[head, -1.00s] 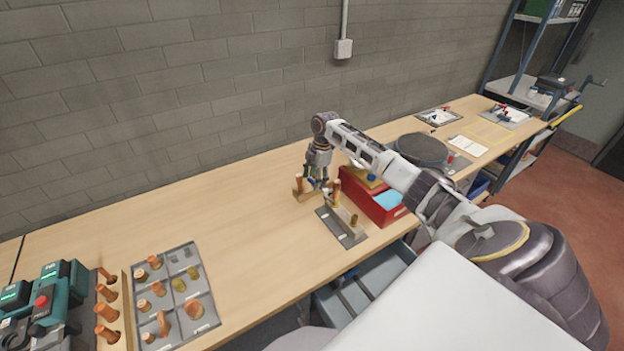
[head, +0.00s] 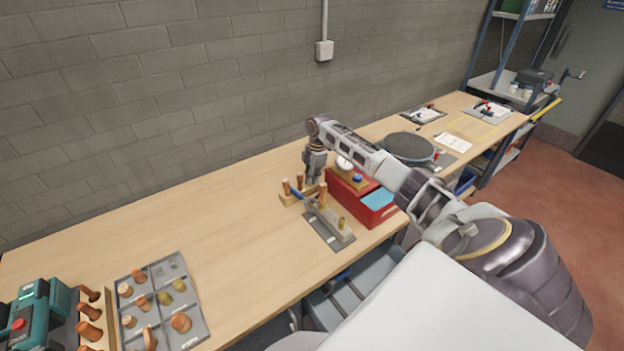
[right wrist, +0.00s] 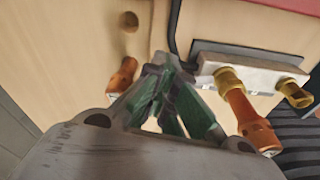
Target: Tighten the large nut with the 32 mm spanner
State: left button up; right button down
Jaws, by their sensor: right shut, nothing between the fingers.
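My right gripper (head: 314,178) points down over the bench, behind the fitting block (head: 328,222). In the right wrist view its green-grey fingers (right wrist: 163,72) are closed together with nothing between them. The block carries an orange copper pipe (head: 322,196) and a brass fitting (head: 341,223). In the right wrist view a brass nut (right wrist: 228,78) sits at the pipe's base, with another brass fitting (right wrist: 293,92) to its right. I cannot tell for sure which is the large nut. My left gripper is out of view.
A wooden stand (head: 291,201) with copper pieces is beside the gripper. A grey tray of fittings (head: 193,322) is at front left. The bench between is clear.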

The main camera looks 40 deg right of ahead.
jog(key=shift+s+d+m, duration=0.15)
jog(key=shift+d+m, duration=0.3)
jog(key=shift+m, duration=0.15)
jog(key=shift+s+d+m, duration=0.3)
jog(key=shift+d+m, duration=0.2)
jog(key=shift+m, duration=0.3)
dwell(0.4)
jog(key=shift+s+d+m+h, duration=0.15)
jog(key=shift+s+d+m, duration=0.35)
jog(key=shift+m, duration=0.3)
jog(key=shift+s+d+m+h, duration=0.15)
jog(key=shift+s+d+m, duration=0.35)
jog(key=shift+m, duration=0.3)
dwell(1.0)
jog(key=shift+d+t, duration=0.2)
jog(key=shift+t, duration=0.1)
jog(key=shift+m, duration=0.3)
jog(key=shift+d, duration=0.1)
